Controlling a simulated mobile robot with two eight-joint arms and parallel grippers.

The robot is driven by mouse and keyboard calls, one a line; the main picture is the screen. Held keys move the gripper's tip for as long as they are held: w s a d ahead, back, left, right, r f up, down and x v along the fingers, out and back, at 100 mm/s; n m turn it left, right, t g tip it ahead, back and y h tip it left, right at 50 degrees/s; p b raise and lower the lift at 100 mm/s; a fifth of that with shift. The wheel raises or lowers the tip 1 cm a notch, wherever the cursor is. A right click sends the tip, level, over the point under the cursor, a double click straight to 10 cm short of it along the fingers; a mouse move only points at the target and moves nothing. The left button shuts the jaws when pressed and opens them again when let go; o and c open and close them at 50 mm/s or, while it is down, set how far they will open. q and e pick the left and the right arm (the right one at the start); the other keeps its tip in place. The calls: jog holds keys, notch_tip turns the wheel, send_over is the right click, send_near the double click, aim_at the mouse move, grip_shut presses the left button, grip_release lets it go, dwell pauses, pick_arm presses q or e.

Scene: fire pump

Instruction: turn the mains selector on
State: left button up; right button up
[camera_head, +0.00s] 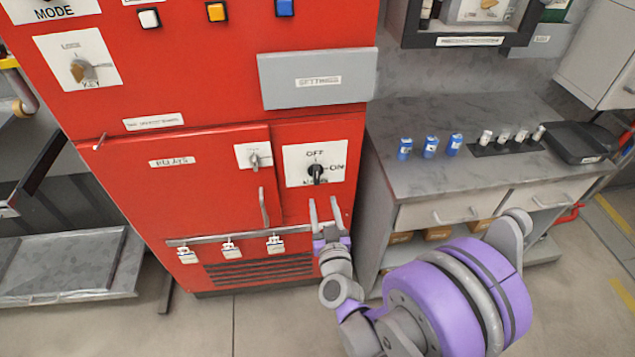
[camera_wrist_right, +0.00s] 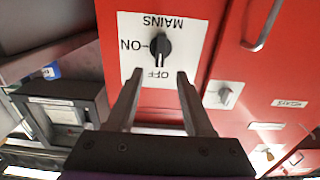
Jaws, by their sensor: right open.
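The mains selector (camera_head: 316,171) is a black knob on a white plate on the red cabinet's front. Its plate reads OFF at the top, ON at the right and MAINS at the bottom. The knob's grip stands upright, in line with OFF and not with ON. In the right wrist view the selector (camera_wrist_right: 160,47) appears upside down, just beyond my fingertips. My right gripper (camera_head: 323,203) is open and empty, just below the plate in the head view. Its two fingers (camera_wrist_right: 160,76) point at the selector with the knob between their lines, apart from it. My left gripper is out of view.
The relays door (camera_head: 200,190) with a small knob (camera_head: 254,158) and a handle (camera_head: 264,207) is left of the selector. A grey settings panel (camera_head: 317,79) juts out above. Padlocks (camera_head: 231,248) hang on a rail below. A grey counter (camera_head: 430,178) stands at the right.

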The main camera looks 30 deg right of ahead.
aim_at(317, 177)
jog(key=x, duration=0.9)
jog(key=shift+w+p, duration=0.2)
jog(key=shift+p, duration=0.1)
jog(key=shift+c, duration=0.2)
grip_shut()
